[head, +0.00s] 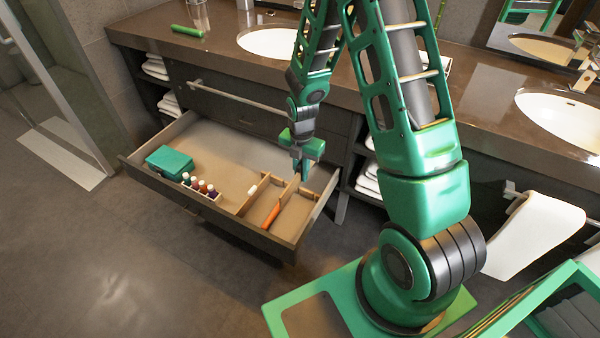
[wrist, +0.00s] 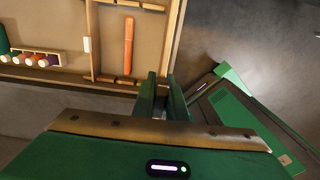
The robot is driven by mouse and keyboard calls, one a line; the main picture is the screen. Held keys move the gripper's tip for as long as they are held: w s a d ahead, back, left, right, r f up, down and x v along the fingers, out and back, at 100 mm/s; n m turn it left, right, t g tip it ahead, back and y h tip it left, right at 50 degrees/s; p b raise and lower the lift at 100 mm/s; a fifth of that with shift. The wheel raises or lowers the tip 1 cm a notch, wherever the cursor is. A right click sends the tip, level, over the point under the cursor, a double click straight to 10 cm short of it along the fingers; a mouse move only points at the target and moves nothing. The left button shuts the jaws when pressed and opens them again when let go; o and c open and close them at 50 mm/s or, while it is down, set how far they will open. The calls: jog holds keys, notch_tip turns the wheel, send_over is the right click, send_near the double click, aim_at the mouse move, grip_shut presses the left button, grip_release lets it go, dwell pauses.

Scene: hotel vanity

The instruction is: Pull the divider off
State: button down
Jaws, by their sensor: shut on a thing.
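The pulled-out drawer (head: 170,182) has thin wooden dividers (head: 284,196) parting its right end into narrow compartments. My gripper (head: 303,174) shows over this right end and is shut on the divider. The gripped part is mostly hidden between the fingers, and I cannot tell how far it is lifted. In the wrist view the fingers (wrist: 163,96) stand close together at the drawer's front right corner. An orange stick-like thing (head: 272,213) lies in a compartment; it also shows in the wrist view (wrist: 128,45).
A teal box (head: 169,161) and a row of small bottles (head: 203,187) stand left of the compartments. A small white thing (head: 253,191) lies by a divider. The counter (head: 215,55) with basins is behind. Floor (head: 150,270) before the drawer is clear.

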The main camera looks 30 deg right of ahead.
jog(key=shift+r, duration=0.1)
jog(key=shift+r, duration=5.7)
jog(key=shift+f, duration=0.1)
